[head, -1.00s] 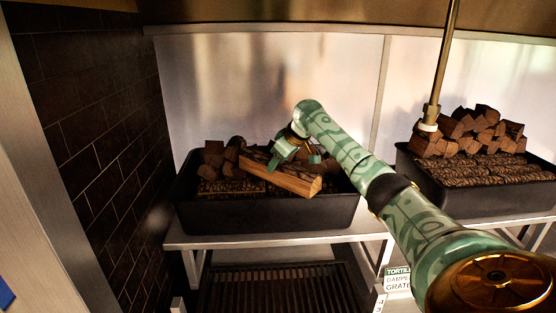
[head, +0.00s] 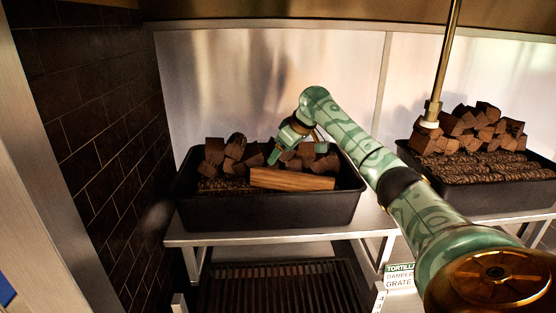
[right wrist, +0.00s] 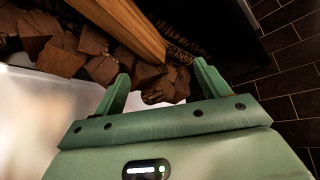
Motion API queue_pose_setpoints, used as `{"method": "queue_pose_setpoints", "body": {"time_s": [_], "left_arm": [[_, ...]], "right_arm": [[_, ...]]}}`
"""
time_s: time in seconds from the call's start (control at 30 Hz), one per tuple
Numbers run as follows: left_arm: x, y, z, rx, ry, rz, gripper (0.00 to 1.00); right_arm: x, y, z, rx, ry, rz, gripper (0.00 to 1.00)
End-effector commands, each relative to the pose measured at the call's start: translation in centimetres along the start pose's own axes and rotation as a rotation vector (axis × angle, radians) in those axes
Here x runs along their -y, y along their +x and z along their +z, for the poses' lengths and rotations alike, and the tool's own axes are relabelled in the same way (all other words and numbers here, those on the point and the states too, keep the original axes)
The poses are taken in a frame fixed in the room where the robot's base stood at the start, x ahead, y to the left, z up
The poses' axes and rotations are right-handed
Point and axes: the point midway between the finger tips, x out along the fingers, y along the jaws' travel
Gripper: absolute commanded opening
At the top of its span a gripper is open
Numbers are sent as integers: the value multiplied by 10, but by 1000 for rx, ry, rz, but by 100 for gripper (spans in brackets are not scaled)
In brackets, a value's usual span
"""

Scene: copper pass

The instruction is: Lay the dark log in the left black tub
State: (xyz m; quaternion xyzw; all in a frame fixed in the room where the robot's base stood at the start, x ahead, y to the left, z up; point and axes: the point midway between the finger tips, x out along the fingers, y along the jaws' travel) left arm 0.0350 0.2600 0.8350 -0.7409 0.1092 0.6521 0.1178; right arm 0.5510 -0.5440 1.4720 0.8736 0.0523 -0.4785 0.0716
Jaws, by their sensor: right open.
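A long split log (head: 292,180) with a smooth brown face lies in the left black tub (head: 270,215), along its front right part, on top of the bark-covered logs. My right gripper (head: 277,153) is above the tub, just behind and left of the log, apart from it. In the right wrist view the two green fingers (right wrist: 162,82) are spread with nothing held between them. The log (right wrist: 128,25) shows there beyond the fingers, with dark wood chunks close to the fingertips. My left gripper is in neither view.
Dark wood chunks (head: 214,151) are piled at the back of the left tub. A second black tub (head: 470,198) full of wood stands at the right. A brass rod (head: 443,65) hangs before it. A dark tiled wall (head: 95,120) bounds the left side.

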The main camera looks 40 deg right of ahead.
Motion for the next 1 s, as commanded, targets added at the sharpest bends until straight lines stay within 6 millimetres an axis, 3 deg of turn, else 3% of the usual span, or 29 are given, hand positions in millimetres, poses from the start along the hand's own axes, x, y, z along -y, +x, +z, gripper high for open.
{"method": "queue_pose_setpoints", "body": {"time_s": [0.2,0.4,0.87,1.0], "left_arm": [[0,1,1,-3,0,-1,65],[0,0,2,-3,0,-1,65],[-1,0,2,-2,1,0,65],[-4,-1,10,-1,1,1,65]], "right_arm": [[-1,-56,2,-3,-1,3,75],[0,-85,1,-1,0,1,75],[1,-88,2,3,-2,0,75],[7,-82,12,19,-20,3,75]]}}
